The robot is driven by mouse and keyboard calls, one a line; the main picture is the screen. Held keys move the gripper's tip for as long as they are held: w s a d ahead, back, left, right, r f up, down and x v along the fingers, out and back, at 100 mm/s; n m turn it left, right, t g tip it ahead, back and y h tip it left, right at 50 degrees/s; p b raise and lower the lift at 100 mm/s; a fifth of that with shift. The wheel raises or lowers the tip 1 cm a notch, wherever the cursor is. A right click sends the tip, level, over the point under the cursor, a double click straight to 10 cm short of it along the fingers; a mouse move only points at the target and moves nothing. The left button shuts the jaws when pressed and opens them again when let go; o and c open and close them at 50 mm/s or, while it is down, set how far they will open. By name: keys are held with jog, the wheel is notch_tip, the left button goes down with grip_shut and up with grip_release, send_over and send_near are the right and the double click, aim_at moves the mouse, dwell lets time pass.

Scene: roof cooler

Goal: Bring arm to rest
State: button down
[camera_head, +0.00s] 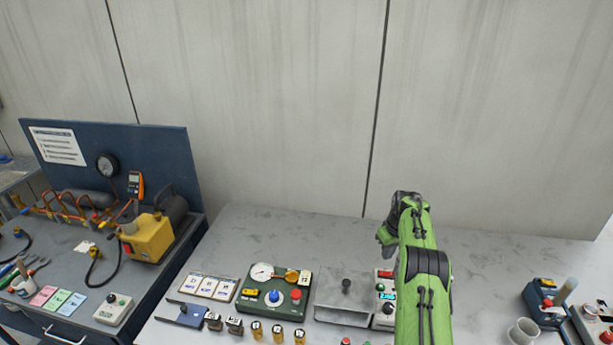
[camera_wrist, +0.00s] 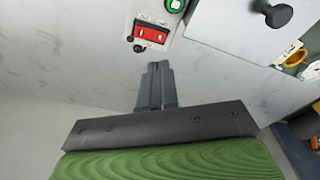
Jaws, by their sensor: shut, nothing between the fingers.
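My gripper shows in the wrist view (camera_wrist: 155,88) with its two dark grey fingers together and nothing between them. It points toward the bench top, near a white box with a red switch (camera_wrist: 150,34) and a green button. In the head view my green arm reaches up over the right-middle of the bench (camera_head: 250,215), and its dark wrist end bends down to the left. The fingertips are hidden or too small to tell there. The gripper appears apart from everything around it.
A grey metal box with a black knob (camera_head: 343,298) stands left of the arm, beside the white control box (camera_head: 384,300). A green gauge panel (camera_head: 273,293) is further left. A cup (camera_head: 522,332) and a dark device (camera_head: 545,300) stand right. The bench behind is clear.

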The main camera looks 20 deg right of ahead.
jog(key=s+a+r+t+b, duration=0.1)
jog(key=s+a+r, duration=0.3)
jog(key=a+r, duration=0.55)
jog(key=s+a+r+t+b, duration=0.1)
jog(key=s+a+r, duration=0.4)
jog(key=r, duration=0.8)
jog(key=s+a+r+t+b, duration=0.1)
jog(key=s+a+r, duration=0.1)
jog(key=s+a, duration=0.5)
jog(key=s+a+r, duration=0.2)
jog(key=s+a, duration=0.1)
jog(key=s, duration=0.8)
jog(key=s+a+f, duration=0.2)
jog(key=s+f, duration=0.3)
jog(key=s, duration=0.5)
jog(key=shift+s+a+f+m+t+b, duration=0.25)
jog(key=shift+f+m+t+b, duration=0.05)
jog(key=shift+m+t, duration=0.1)
jog(key=c, duration=1.8)
grip_release()
jog(key=shift+c, duration=0.2)
